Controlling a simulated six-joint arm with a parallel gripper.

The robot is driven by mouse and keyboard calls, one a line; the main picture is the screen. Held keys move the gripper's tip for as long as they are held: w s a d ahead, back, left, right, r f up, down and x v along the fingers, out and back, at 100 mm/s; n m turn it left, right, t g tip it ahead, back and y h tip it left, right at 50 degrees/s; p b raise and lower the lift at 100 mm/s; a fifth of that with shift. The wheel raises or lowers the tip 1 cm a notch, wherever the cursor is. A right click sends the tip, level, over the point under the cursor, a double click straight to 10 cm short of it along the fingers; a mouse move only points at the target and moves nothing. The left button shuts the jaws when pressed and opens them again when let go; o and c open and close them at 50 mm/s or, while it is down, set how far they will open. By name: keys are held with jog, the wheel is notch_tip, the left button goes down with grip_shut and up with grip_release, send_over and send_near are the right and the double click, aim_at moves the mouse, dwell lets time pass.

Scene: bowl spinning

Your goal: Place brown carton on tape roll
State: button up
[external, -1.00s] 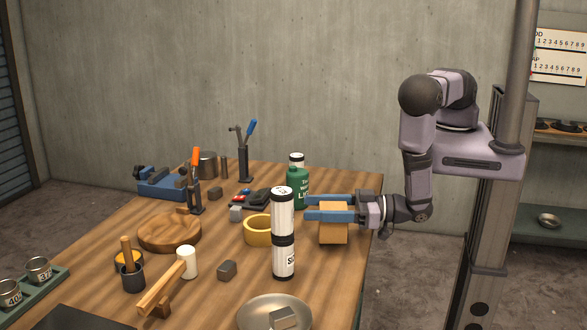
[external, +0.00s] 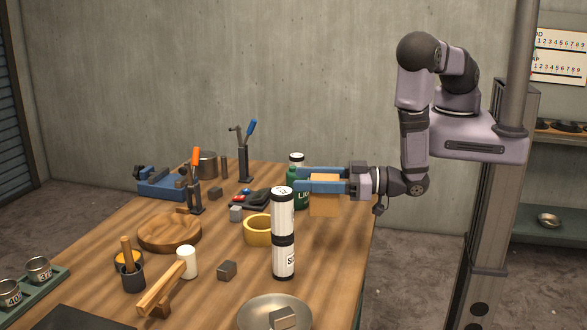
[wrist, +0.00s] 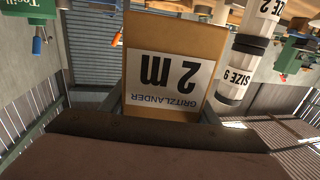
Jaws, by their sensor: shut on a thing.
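The brown carton (external: 325,199) is held between the two blue fingers of my gripper (external: 318,181), lifted above the right part of the table. In the wrist view the carton (wrist: 172,40) fills the middle and shows a white label reading "2 m", upside down. The yellow tape roll (external: 258,229) lies flat on the table, to the left of and lower than the carton. Its right side is partly hidden behind a white cylinder.
The tall white cylinder with a black band (external: 283,235) stands beside the tape roll, in front of the carton. A green bottle (external: 293,190) stands behind my fingers. A metal bowl (external: 275,312) sits at the front. Small grey blocks (external: 227,270) lie nearby.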

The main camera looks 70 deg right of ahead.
jog(key=w+r+m+h+b, duration=0.1)
jog(key=w+r+h+b, duration=0.15)
jog(key=w+b, duration=0.45)
jog(key=w+r+m+h+b, duration=0.1)
jog(key=w+r+b, duration=0.3)
jog(key=w, duration=0.5)
notch_tip(320, 180, down, 7)
jog(key=shift+a, duration=0.2)
jog(key=shift+f+p, duration=0.15)
jog(key=shift+p, duration=0.15)
jog(key=shift+f+p, duration=0.5)
jog(key=shift+f, duration=1.5)
